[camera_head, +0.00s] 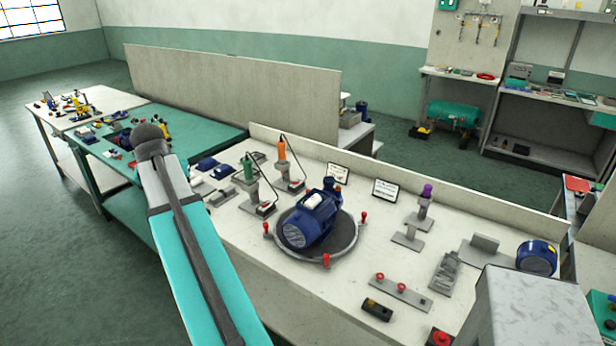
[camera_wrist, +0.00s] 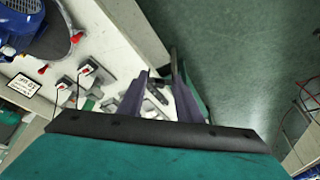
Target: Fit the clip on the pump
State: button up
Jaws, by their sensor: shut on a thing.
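The pump (camera_head: 312,218) is blue with a pale box on top. It sits on a round dark turntable (camera_head: 347,243) with red knobs at its rim. In the wrist view the pump (camera_wrist: 30,25) is cut off at the upper left. My gripper (camera_wrist: 160,88) is seen only in the wrist view, well to the side of the pump. Its fingers are shut on a thin dark piece (camera_wrist: 173,62), which may be the clip; its shape is hard to make out. In the head view my arm points away to the left and the gripper is hidden.
The pale workbench (camera_head: 237,221) holds orange and green tools (camera_head: 282,150) on stands, several grey fixtures and two small signs. A purple-topped tool (camera_head: 426,196) stands right of the pump. A green table (camera_head: 190,141) with parts lies left. Open green floor shows beside the tables.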

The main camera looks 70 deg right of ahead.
jog(key=s+d+m+g+h, duration=0.15)
jog(key=s+d+m, duration=0.35)
jog(key=s+d, duration=0.95)
jog(key=m+g, duration=0.2)
jog(key=m, duration=0.3)
send_over(312, 199)
jog(key=shift+a+r+y, duration=0.25)
jog(key=shift+a+r, duration=0.05)
jog(key=shift+r, duration=0.1)
jog(key=shift+f+b, duration=0.2)
jog(key=shift+b, duration=0.2)
jog(key=shift+f+b, duration=1.65)
jog(key=shift+f, duration=1.4)
jog(key=shift+a+p, duration=0.1)
jog(key=shift+p, duration=0.25)
jog(key=shift+f, duration=0.3)
jog(key=o, duration=1.1)
